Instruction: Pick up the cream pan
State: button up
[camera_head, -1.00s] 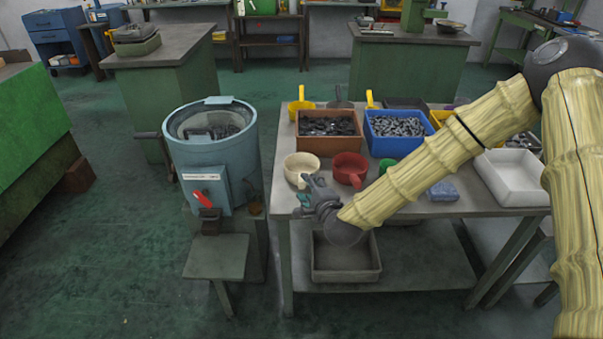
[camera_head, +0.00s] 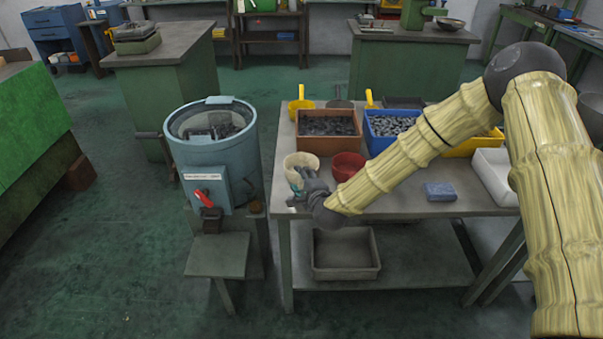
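The cream pan (camera_head: 301,161) is near the front left of the grey table, left of the red pan (camera_head: 347,165). My gripper (camera_head: 297,194) is at the near side of the cream pan, by the table's front edge. It overlaps the pan's lower front in the picture, and the pan's handle is hidden behind it. The fingers are small and dark, so I cannot tell whether they are open, shut, or touching the pan.
An orange-brown bin (camera_head: 327,142) and a blue bin (camera_head: 384,146) of metal parts stand behind the pans. A blue-grey block (camera_head: 440,192) lies to the right. A light-blue round machine (camera_head: 212,158) stands left of the table. A grey tray (camera_head: 346,270) sits on the lower shelf.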

grip_shut()
